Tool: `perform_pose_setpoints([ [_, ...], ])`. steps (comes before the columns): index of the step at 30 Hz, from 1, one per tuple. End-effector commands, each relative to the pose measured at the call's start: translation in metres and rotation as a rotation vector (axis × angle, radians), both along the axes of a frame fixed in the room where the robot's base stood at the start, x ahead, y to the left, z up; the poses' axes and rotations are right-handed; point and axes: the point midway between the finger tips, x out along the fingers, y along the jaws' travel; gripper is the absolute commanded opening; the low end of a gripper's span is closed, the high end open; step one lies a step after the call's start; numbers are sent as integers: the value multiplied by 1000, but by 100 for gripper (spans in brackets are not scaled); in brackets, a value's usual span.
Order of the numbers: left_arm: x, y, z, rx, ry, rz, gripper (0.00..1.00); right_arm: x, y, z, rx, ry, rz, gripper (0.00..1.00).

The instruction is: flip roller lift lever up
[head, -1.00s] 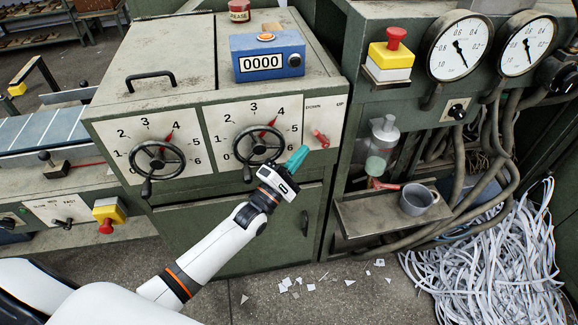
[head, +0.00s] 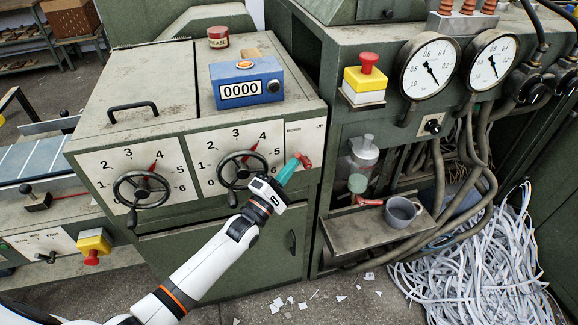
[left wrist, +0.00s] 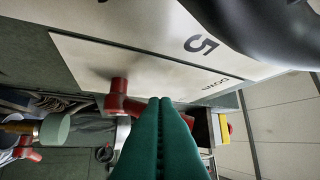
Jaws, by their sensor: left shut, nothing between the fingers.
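The small red lever (head: 304,160) sits on the white panel marked DOWN and UP, right of the second dial. My left gripper (head: 291,168) has teal fingers closed together with nothing between them. Its tips are right at the lever in the head view and cover part of it. In the left wrist view the red lever (left wrist: 118,98) is just beyond and left of the closed fingers (left wrist: 163,105), and its arm runs behind the tips. I cannot tell whether they touch. My right gripper is not in view.
The black handwheel (head: 241,170) is close to the left of my gripper. A blue counter box (head: 247,95) stands on top of the cabinet. A shelf with a grey mug (head: 402,211) juts out at the right. Paper strips (head: 470,260) lie on the floor.

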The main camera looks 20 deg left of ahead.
Motion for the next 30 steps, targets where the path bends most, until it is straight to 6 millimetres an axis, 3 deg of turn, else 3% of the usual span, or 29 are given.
perform_pose_setpoints([
  [14, 2, -2, 12, 87, 58, -1, 0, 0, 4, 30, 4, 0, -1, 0],
  [30, 12, -17, 39, 457, 310, -1, 0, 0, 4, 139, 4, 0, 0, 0],
])
